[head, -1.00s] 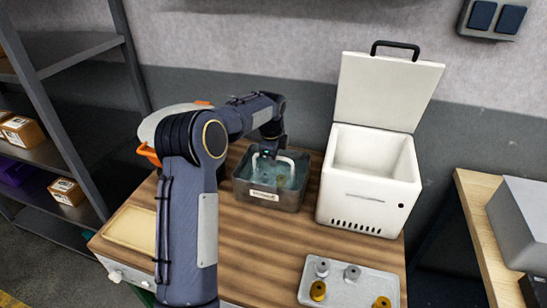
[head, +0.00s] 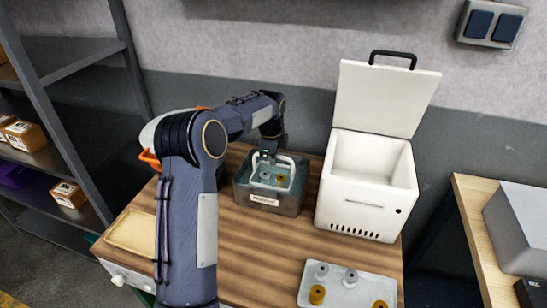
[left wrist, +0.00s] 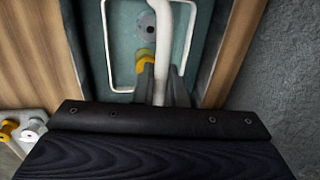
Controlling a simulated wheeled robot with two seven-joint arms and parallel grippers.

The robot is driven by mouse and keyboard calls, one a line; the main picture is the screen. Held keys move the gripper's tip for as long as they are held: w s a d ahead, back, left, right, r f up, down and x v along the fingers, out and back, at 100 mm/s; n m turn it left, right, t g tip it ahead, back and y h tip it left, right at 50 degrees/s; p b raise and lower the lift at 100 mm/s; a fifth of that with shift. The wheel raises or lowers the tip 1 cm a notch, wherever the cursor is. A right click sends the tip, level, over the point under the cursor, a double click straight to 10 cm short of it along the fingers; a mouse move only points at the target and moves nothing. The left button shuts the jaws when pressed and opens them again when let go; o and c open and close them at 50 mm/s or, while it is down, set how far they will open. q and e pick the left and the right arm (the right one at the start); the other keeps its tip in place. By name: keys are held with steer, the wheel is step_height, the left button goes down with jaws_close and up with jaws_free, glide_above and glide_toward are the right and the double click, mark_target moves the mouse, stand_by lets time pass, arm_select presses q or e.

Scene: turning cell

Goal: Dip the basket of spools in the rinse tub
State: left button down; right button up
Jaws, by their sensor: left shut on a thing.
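The rinse tub (head: 288,208) is a grey open container with a label on its front, standing at the back of the wooden bench. The white wire-rimmed basket (head: 256,184) is within the tub's outline, with a grey spool (head: 266,175) and a gold spool (head: 281,178) in it. In the left wrist view, the grey spool (left wrist: 150,30), the gold spool (left wrist: 145,62) and the basket's white rim (left wrist: 106,45) show. My left gripper (left wrist: 161,80) is shut on the basket's white handle (left wrist: 163,25). The basket's exact height against the water is hard to tell. My right gripper is out of view.
A white box (head: 365,205) with its lid raised stands close right of the tub. A grey tray (head: 340,300) with several spools lies at the front right. A beige tray (head: 130,232) is at the left. Dark shelving (head: 75,70) stands farther left.

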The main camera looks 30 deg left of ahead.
arm_select(q)
steer(key=shift+r+p, duration=3.15)
steer(key=shift+r, duration=2)
